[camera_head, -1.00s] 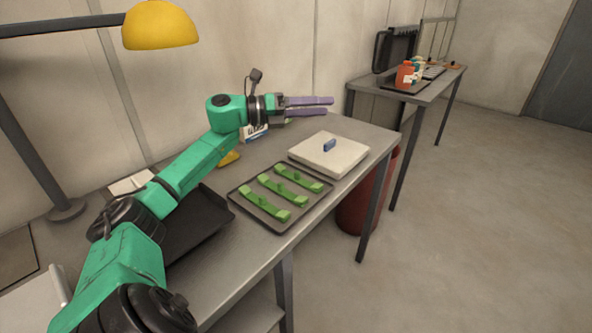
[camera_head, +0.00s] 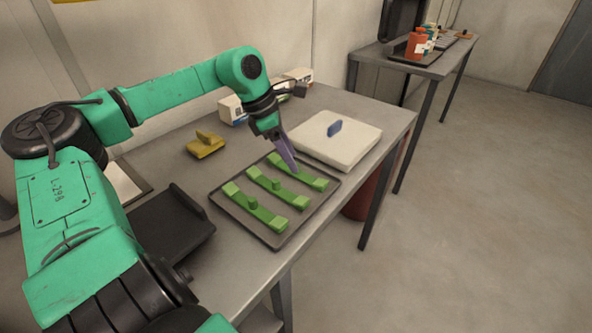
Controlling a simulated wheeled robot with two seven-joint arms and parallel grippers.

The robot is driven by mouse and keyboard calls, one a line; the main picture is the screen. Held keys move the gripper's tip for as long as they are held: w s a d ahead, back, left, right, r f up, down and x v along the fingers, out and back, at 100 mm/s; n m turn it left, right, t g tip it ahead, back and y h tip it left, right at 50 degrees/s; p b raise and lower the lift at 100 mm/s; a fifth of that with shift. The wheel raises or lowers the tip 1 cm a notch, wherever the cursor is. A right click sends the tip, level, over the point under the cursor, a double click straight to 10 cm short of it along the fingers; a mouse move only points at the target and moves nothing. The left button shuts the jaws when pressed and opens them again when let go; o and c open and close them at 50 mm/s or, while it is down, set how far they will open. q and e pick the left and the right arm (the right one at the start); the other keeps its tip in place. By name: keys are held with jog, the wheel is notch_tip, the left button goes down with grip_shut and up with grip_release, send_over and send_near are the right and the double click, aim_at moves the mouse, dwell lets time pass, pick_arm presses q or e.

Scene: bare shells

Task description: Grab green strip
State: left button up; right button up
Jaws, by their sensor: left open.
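Three green strips lie side by side on a shallow dark tray (camera_head: 234,219) on the grey table: the near-left strip (camera_head: 264,214), the middle strip (camera_head: 292,197) and the far-right strip (camera_head: 313,181). Each has a small raised knob at its middle. My left gripper (camera_head: 293,169) points steeply down with its purple fingers at the far-right strip, hiding part of its middle. It is open, though the fingers overlap in this view. I cannot tell whether they touch the strip. My right gripper is not in view.
A yellow object (camera_head: 205,146) and an empty black tray (camera_head: 165,230) lie to the left. White boxes (camera_head: 233,110) stand at the wall. A second table (camera_head: 430,65) holds orange bottles.

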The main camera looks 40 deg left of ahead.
pick_arm(q)
jog(key=shift+x, duration=0.8)
jog(key=shift+w+d+f, duration=0.1)
jog(key=shift+w+f, duration=0.05)
jog(key=shift+f, duration=0.25)
grip_shut()
